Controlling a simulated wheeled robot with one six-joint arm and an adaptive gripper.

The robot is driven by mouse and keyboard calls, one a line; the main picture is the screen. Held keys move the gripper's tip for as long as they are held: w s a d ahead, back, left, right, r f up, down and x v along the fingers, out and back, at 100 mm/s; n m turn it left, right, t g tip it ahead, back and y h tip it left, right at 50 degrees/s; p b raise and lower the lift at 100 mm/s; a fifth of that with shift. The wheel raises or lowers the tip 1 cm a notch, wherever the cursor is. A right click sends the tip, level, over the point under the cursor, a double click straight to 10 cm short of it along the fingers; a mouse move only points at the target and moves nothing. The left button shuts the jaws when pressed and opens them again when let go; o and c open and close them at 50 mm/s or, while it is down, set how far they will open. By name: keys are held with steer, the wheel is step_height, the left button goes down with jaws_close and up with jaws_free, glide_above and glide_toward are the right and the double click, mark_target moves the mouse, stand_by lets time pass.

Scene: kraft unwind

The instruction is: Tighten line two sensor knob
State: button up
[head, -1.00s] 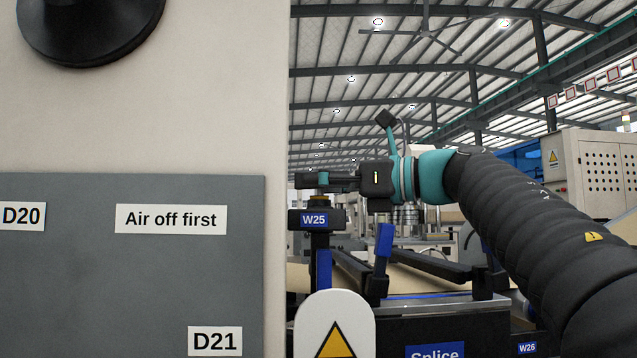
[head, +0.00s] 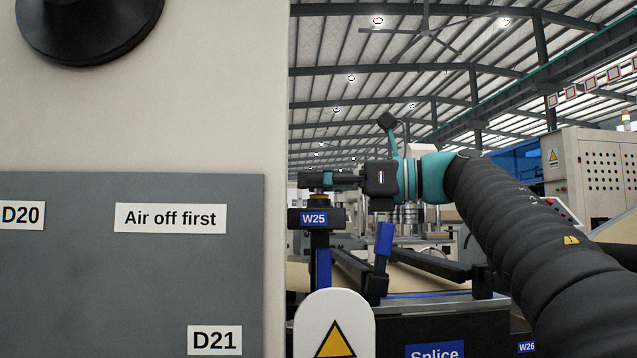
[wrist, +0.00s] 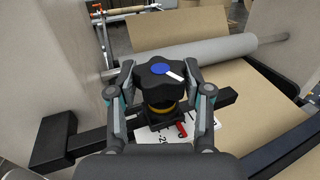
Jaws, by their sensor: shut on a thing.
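A black lobed knob (wrist: 160,82) with a blue cap and a white pointer mark sits between my fingers in the wrist view. The pointer points right and slightly toward the bottom of the picture. A yellow ring (wrist: 160,108) shows under the knob. My gripper (wrist: 160,92) is shut on the knob, one finger on each side. In the head view my gripper (head: 318,180) reaches in from the right, level, at the top of the post labelled W25 (head: 314,219). The knob is mostly hidden there by the fingers.
A beige cabinet with a grey panel (head: 100,280) fills the left of the head view. A blue lever (head: 384,242) stands right of the post. A grey roller (wrist: 200,58) and brown paper web (wrist: 235,100) lie beyond the knob. A black bar (wrist: 215,100) runs beside it.

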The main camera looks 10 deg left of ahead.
steer(key=o, duration=1.2)
steer(key=d, duration=0.4)
steer(key=s+d, duration=0.1)
steer(key=d, duration=0.7)
steer(key=shift+s, duration=0.15)
steer(key=shift+a, duration=0.1)
